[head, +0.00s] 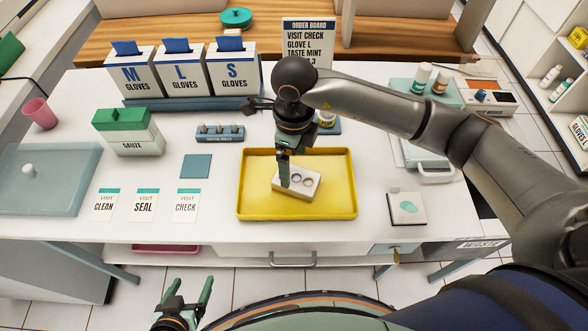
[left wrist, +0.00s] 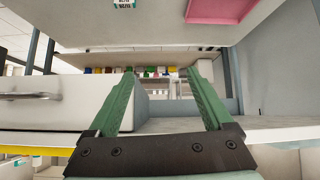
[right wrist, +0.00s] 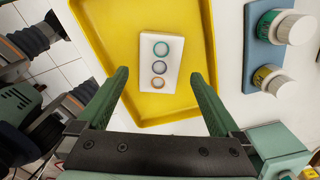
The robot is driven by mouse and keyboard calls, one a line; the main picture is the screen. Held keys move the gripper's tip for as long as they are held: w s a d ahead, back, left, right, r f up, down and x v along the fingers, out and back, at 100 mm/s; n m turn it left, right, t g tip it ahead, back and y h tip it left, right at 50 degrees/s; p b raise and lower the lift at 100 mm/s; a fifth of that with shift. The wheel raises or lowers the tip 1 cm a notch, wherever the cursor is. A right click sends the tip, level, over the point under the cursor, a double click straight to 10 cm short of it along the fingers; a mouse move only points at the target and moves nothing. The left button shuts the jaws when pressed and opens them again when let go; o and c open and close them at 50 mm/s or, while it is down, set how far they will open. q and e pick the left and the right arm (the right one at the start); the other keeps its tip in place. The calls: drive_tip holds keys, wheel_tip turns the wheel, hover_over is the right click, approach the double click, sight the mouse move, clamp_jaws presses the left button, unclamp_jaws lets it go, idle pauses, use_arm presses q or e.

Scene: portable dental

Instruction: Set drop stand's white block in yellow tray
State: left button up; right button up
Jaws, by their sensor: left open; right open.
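The white block (head: 308,190) lies in the yellow tray (head: 340,208), near its middle and slightly turned. In the right wrist view the block (right wrist: 160,51) shows several coloured rings in a row on its top, and the tray (right wrist: 105,25) surrounds it. My right gripper (head: 286,182) hangs above the tray by the block's left part. In the right wrist view its fingers (right wrist: 158,85) are open, with nothing between them and the block beyond the tips. My left gripper (head: 190,296) is open and empty, low in front of the table; its fingers (left wrist: 160,85) are apart.
A blue stand with bottles (right wrist: 262,45) is beside the tray, partly behind my right arm. Visit cards (head: 145,206), a blue square (head: 196,167), a gauze box (head: 128,133) and a white pad (head: 406,208) lie around the tray. Glove boxes (head: 180,72) stand at the back.

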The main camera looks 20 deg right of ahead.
sight(293, 180)
wheel_tip(293, 180, up, 7)
drive_tip(key=shift+r, duration=0.15)
drive_tip(key=shift+a, duration=0.15)
